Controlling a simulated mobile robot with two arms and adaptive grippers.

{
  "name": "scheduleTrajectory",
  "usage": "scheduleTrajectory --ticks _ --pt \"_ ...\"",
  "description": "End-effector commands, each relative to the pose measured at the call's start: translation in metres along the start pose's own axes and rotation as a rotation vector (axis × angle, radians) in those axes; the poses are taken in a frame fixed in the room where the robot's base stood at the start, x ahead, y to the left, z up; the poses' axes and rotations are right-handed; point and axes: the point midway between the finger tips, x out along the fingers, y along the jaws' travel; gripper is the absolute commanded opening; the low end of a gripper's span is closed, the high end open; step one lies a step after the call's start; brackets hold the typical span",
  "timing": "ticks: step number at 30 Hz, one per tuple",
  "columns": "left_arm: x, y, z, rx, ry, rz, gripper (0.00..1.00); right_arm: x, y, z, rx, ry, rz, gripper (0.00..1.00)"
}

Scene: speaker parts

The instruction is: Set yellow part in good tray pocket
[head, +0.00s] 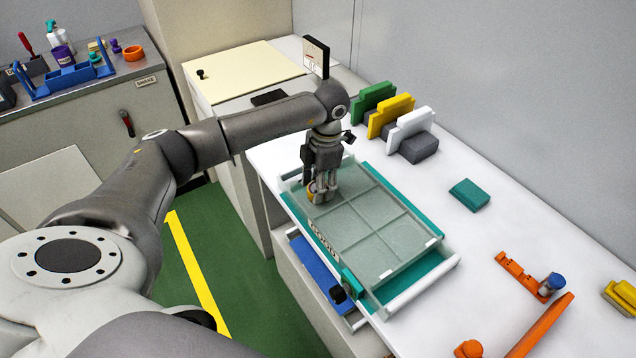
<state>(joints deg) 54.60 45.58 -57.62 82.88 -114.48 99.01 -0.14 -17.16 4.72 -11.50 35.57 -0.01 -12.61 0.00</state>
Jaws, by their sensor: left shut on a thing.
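My left gripper (318,190) reaches down over the far left corner of the good tray. It is shut on the yellow part (311,191), of which only a small yellow and orange edge shows beside the fingers. The good tray (385,225) is a pale, see-through tray with a grid of pockets, a label on its left side and white bars at its ends. The yellow part is at the far left pocket; I cannot tell whether it touches the pocket floor. The fingers hide most of it. My right gripper is not in view.
Green, yellow and white blocks (411,124) stand on grey bases behind the tray. A teal block (469,195) and orange fixtures (520,273) lie to the right. A blue tray (316,272) sits below the good tray's left side. White table is clear between them.

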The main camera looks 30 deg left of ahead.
Motion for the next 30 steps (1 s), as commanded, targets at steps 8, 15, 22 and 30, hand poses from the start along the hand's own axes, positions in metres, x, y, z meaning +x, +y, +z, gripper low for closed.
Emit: scheduleTrajectory --ticks 8,15,22,30 --pt "0.0059 0.0002 0.0009 0.0 -0.001 0.0 0.12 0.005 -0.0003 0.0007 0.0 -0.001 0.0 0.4" --pt "0.0105 0.0001 0.0014 0.0 -0.001 0.0 0.12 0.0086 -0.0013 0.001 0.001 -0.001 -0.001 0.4" --pt "0.0096 0.0006 0.0011 -0.001 0.0 0.001 0.72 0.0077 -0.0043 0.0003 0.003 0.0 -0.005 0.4" --pt "0.0103 0.0013 0.0006 -0.002 0.001 0.002 0.72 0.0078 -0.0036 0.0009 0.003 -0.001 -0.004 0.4"
